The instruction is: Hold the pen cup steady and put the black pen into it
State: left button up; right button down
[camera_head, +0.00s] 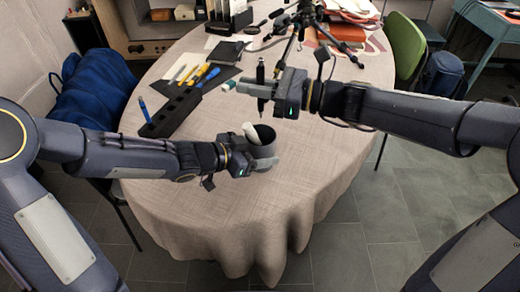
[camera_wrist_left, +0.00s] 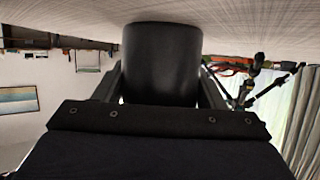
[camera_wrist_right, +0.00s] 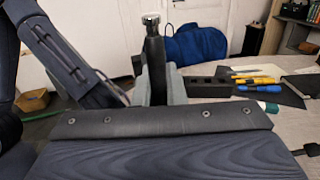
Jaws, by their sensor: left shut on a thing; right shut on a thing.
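The dark pen cup (camera_head: 266,146) stands upright near the front of the round table. My left gripper (camera_head: 252,150) is shut on the cup from its left side; the cup (camera_wrist_left: 162,62) fills the space between the fingers in the left wrist view. The black pen (camera_head: 261,76) is upright in my right gripper (camera_head: 266,90), above the cup and apart from it. The pen (camera_wrist_right: 154,60) also shows between the fingers in the right wrist view, with a silvery end. The pen's lower tip is just above the cup's opening in the head view.
A black slotted holder (camera_head: 172,113) with a blue pen lies left of the cup. Yellow and blue tools (camera_head: 203,75) lie on a dark mat behind it. A black tripod (camera_head: 305,20) stands at the back. The table's front right is clear.

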aim_at(253, 129)
jog(key=shift+f, duration=3.75)
jog(key=c, duration=1.4)
grip_release()
jog(key=v, duration=1.2)
